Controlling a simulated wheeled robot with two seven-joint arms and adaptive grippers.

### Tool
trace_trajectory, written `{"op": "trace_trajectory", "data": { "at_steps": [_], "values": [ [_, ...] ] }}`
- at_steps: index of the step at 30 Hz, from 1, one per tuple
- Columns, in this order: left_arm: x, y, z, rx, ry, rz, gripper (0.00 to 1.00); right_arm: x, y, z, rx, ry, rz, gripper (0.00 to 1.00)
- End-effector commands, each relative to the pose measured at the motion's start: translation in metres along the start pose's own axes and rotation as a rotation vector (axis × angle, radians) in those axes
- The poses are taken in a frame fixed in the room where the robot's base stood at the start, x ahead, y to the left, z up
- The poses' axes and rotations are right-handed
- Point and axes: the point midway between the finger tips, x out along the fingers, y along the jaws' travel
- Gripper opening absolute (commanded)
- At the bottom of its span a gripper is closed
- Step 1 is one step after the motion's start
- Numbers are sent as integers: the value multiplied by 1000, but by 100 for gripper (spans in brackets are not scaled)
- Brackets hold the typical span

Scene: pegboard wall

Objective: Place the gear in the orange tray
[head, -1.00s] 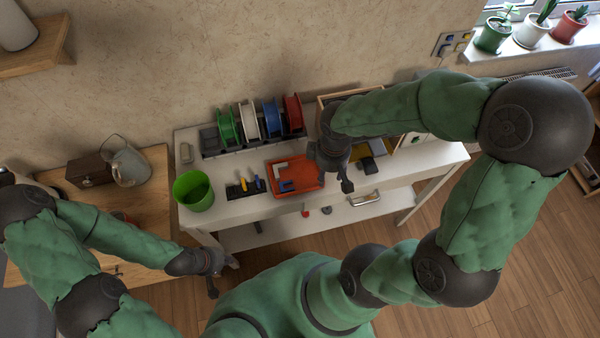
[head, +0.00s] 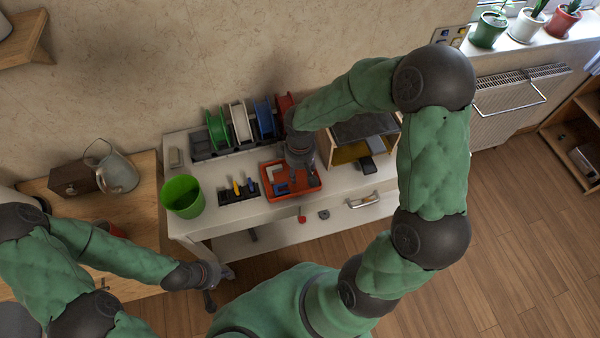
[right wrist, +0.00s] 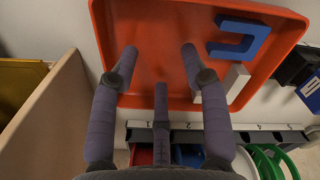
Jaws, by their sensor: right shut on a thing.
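The orange tray (head: 313,181) lies on the white workbench and fills the upper part of the right wrist view (right wrist: 163,35). A blue U-shaped piece (right wrist: 238,38) and a white piece (right wrist: 237,84) lie in it. My right gripper (head: 299,184) is over the tray, its fingers pointing down at it. The gear itself is not clearly visible. My left gripper (head: 219,286) is open and empty in front of the bench's left end.
Several coloured spools (head: 240,122) stand behind the tray. A green bin (head: 183,196) and a black tool holder (head: 238,191) are to its left. A wooden-sided box (head: 363,150) stands close on its right. A lower shelf (head: 285,232) runs underneath.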

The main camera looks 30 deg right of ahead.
Motion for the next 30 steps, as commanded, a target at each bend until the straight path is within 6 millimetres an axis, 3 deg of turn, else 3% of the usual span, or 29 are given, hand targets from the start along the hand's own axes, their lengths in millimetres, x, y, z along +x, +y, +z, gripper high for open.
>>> {"op": "trace_trajectory", "data": {
  "at_steps": [13, 14, 15, 16, 26, 30],
  "values": [
    [6, -2, 0, 0, 0, 0, 0, 9, 0, 0, 0, 2, 1, 28],
    [5, -2, 0, 0, 0, 0, 0, 8, 0, 0, 0, 2, 1, 55],
    [5, -2, 0, 0, 0, 0, 0, 7, 0, 0, 0, 2, 1, 66],
    [5, -2, 0, 0, 0, 0, 0, 7, 0, 0, 0, 2, 1, 70],
    [4, -2, 0, 0, 0, 0, 0, 7, 0, 0, 0, 2, 1, 70],
    [-1, 0, 0, 0, 0, 0, 0, -2, 1, -1, 0, 3, 2, 70]
  ]
}}
